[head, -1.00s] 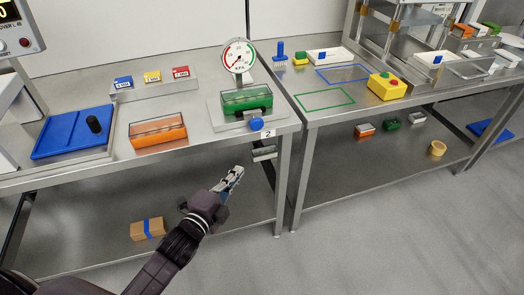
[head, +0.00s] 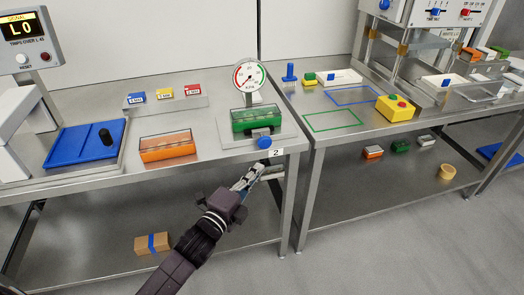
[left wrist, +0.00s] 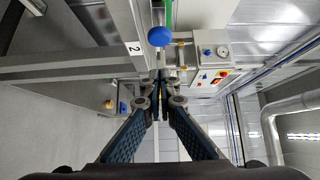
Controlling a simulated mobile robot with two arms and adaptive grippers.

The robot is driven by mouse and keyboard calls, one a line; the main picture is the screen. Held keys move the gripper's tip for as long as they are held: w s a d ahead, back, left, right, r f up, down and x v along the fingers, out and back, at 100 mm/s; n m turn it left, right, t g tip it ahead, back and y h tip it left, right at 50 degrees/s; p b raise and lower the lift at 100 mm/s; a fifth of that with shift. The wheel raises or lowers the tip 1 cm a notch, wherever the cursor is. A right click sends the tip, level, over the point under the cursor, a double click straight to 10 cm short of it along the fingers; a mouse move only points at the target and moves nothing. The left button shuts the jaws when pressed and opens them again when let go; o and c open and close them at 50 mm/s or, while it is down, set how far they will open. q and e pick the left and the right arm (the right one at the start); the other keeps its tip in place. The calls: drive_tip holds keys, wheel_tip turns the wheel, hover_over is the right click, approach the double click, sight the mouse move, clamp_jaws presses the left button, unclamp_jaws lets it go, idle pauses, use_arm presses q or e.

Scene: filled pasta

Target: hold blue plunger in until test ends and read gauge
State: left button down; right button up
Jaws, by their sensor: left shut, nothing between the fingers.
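The blue plunger (head: 264,142) sticks out at the front of the test station, by the table edge above the label 2. It also shows in the left wrist view (left wrist: 160,37), just beyond my fingertips. The round gauge (head: 249,76) stands above the station; its needle is too small to read surely. A green tray with a clear lid (head: 257,121) sits in the station. My left gripper (head: 254,172) is shut and empty, just below and in front of the plunger, apart from it. Its closed fingers also show in the left wrist view (left wrist: 160,88). My right gripper is out of view.
An orange tray (head: 167,148) and a blue board (head: 85,146) lie left on the steel table. A display (head: 22,27) reads L0. A second table at right holds a yellow button box (head: 397,107). A cardboard box (head: 152,243) lies on the lower shelf.

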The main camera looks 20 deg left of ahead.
sight(262, 143)
use_arm(q)
drive_tip(key=w, duration=0.5)
drive_tip(key=w+p, duration=0.1)
drive_tip(key=w, duration=0.2)
drive_tip(key=shift+a, duration=0.4)
drive_tip(key=shift+w+a, duration=0.2)
drive_tip(key=shift+w, duration=0.1)
drive_tip(key=shift+w+a, duration=0.5)
drive_tip(key=shift+w, duration=0.15)
drive_tip(key=shift+w+r, duration=0.1)
drive_tip(key=shift+r, duration=0.05)
drive_tip(key=shift+a, duration=0.1)
drive_tip(key=shift+r, duration=0.2)
idle(0.6)
idle(0.7)
